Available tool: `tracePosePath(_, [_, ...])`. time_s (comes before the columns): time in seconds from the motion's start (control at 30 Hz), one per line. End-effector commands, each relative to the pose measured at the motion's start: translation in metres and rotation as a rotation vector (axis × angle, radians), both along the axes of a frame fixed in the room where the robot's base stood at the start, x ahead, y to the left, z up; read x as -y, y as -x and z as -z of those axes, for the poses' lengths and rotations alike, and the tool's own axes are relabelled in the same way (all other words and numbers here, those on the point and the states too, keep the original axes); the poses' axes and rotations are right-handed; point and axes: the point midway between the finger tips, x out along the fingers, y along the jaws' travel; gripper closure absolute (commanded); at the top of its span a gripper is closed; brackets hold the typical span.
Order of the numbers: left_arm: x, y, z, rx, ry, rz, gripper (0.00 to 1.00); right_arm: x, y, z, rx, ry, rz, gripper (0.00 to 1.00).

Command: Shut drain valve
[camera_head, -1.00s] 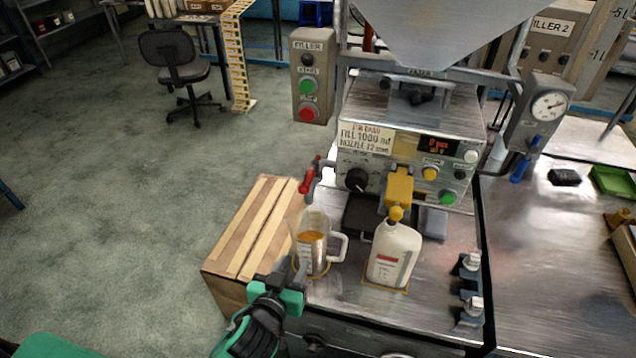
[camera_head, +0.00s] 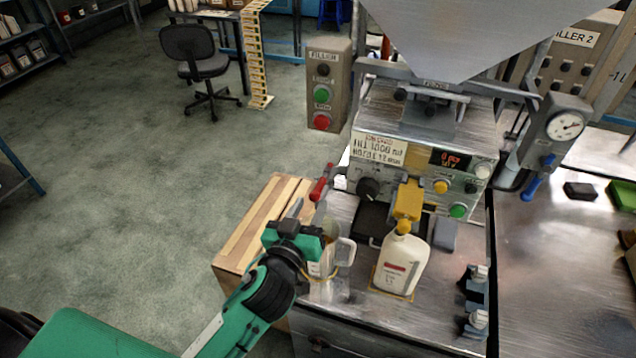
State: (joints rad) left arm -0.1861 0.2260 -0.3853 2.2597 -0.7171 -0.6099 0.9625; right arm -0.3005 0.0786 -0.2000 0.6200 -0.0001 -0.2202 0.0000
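The drain valve's red handle (camera_head: 320,187) sticks out at the left side of the filler machine, tilted, its upper end near the machine. My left gripper (camera_head: 308,210) is just below the handle, fingers pointing up toward it. Its two dark fingers look apart, with nothing seen between them. I see a small gap between fingertips and handle, though depth is hard to judge. The gripper partly hides the clear measuring jug (camera_head: 346,252), whose handle shows at its right. My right gripper is not in view.
A white bottle (camera_head: 402,262) with a yellow cap stands under the yellow nozzle (camera_head: 409,199). A wooden crate (camera_head: 248,232) is left of the steel bench. The filler control box (camera_head: 327,85) is above the valve.

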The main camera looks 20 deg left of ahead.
Motion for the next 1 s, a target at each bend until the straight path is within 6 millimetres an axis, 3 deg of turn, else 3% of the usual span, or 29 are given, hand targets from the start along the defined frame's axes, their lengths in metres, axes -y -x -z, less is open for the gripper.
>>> tracePosePath(0.1, [0.001, -0.021, -0.004, 0.001, -0.002, 0.000, 0.63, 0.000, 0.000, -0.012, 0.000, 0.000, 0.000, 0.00])
tracePosePath(0.33, [0.002, -0.050, -0.002, 0.000, 0.000, 0.000, 0.63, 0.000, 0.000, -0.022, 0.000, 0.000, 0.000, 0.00])
tracePosePath(0.77, [0.002, -0.059, 0.000, 0.000, 0.000, 0.000, 0.63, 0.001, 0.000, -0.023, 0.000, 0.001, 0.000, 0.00])
tracePosePath(0.97, [0.002, -0.059, 0.000, 0.000, 0.000, 0.000, 0.98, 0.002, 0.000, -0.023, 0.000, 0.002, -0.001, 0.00])
tracePosePath(1.0, [0.002, -0.059, 0.000, 0.000, 0.000, 0.000, 1.00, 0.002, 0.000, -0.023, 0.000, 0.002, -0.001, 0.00])
